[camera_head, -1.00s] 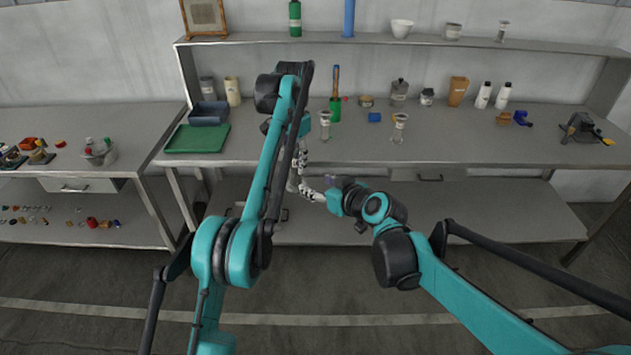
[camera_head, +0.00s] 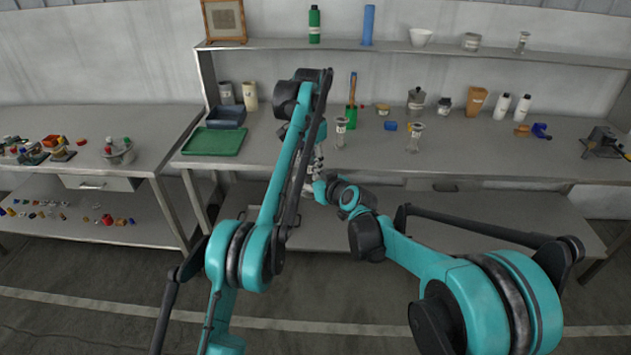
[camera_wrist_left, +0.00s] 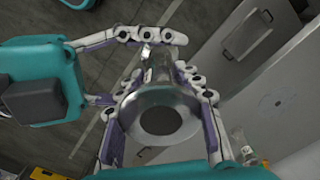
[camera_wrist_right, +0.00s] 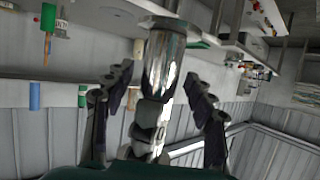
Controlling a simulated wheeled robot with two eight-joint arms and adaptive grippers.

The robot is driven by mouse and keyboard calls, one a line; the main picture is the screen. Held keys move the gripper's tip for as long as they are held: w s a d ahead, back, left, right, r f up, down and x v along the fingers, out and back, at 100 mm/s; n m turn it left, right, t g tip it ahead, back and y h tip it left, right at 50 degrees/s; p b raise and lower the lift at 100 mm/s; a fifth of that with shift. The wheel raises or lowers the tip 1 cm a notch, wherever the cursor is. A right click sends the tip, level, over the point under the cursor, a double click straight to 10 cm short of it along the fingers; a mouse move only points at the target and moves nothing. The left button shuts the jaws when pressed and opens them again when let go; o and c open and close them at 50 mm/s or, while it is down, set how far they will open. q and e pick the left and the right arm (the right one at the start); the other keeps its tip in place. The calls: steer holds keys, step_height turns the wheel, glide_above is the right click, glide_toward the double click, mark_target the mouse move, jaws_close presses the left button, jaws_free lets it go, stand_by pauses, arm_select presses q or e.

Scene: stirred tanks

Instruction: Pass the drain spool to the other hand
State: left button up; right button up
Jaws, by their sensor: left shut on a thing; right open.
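The drain spool is a shiny metal tube with a wide round flange (camera_wrist_left: 165,118) in the left wrist view. My left gripper (camera_wrist_left: 165,130) is shut on it, with a finger on each side of the flange. My right gripper (camera_wrist_left: 158,62) comes in from the left there, its open fingers on either side of the tube. In the right wrist view the tube (camera_wrist_right: 164,62) stands between the spread fingers of my right gripper (camera_wrist_right: 157,85); contact is not clear. In the head view both grippers meet before the bench, and the spool is mostly hidden by them.
The main bench (camera_head: 470,155) is behind the grippers, with a green tray (camera_head: 212,142), glass vessels (camera_head: 415,138) and bottles. A raised shelf (camera_head: 450,52) runs above it. A side bench (camera_head: 60,170) with small parts stands at left. The floor in front is clear.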

steer(key=shift+w, duration=0.1)
jaws_close()
arm_select(q)
steer(key=o, duration=1.3)
steer(key=shift+c, duration=0.2)
steer(key=shift+o, duration=0.8)
arm_select(e)
steer(key=shift+a, duration=0.1)
arm_select(q)
steer(key=shift+d, duration=0.1)
steer(key=shift+r, duration=0.1)
arm_select(e)
steer(key=shift+a, duration=0.1)
